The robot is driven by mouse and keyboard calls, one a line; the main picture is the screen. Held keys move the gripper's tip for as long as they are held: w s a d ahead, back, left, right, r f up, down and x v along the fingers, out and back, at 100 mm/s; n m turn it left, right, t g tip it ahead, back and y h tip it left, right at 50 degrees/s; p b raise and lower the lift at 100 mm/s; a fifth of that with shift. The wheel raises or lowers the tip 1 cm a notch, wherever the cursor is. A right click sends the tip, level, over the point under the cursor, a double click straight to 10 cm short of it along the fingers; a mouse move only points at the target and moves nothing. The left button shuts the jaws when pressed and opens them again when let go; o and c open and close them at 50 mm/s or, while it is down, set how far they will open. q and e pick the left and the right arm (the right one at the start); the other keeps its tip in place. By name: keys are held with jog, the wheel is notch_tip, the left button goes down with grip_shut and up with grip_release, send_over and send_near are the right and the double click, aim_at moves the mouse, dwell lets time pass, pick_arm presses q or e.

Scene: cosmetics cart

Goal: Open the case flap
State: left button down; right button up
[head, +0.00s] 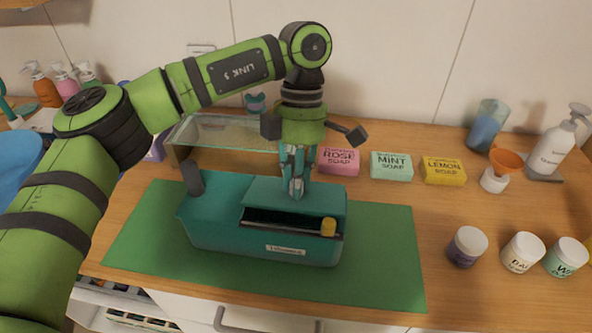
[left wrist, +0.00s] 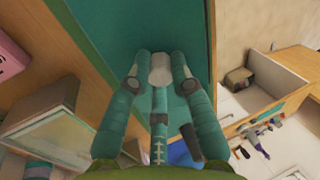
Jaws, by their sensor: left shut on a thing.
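A teal case (head: 230,235) lies on a green mat, its labelled front towards me. Its teal flap (head: 325,195) is at the top right, above a long dark opening (head: 285,221). A yellow piece (head: 328,226) shows at the right end of this opening. My left gripper (head: 295,190) points down at the flap, fingers closed together on its upper side. In the left wrist view the fingers (left wrist: 160,78) meet around a small pale part against the teal surface; I cannot tell if it is a handle or a fingertip. The fingers hide the grasped spot in the head view.
The green mat (head: 385,265) has bare room around the case. A glass-topped box (head: 225,130) stands close behind. Pink (head: 338,161), mint (head: 391,165) and yellow (head: 443,170) soap boxes line the back. Several jars, a funnel (head: 507,161) and a pump bottle (head: 553,150) stand right.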

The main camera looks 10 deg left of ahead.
pick_arm(q)
jog(key=shift+w+r+g+p, duration=0.35)
jog(key=shift+g+p, duration=0.25)
jog(key=shift+p, duration=0.4)
jog(key=shift+w+r+g+p, duration=0.2)
jog(key=shift+r+g+p, duration=0.15)
jog(key=shift+g+p, duration=0.45)
jog(key=shift+w+g+p, duration=0.25)
jog(key=shift+g+p, duration=0.05)
jog(key=shift+p, duration=1.25)
jog(key=shift+f, duration=0.1)
jog(key=c, duration=1.1)
grip_release()
jog(key=shift+r, duration=5.05)
jog(key=shift+c, duration=0.3)
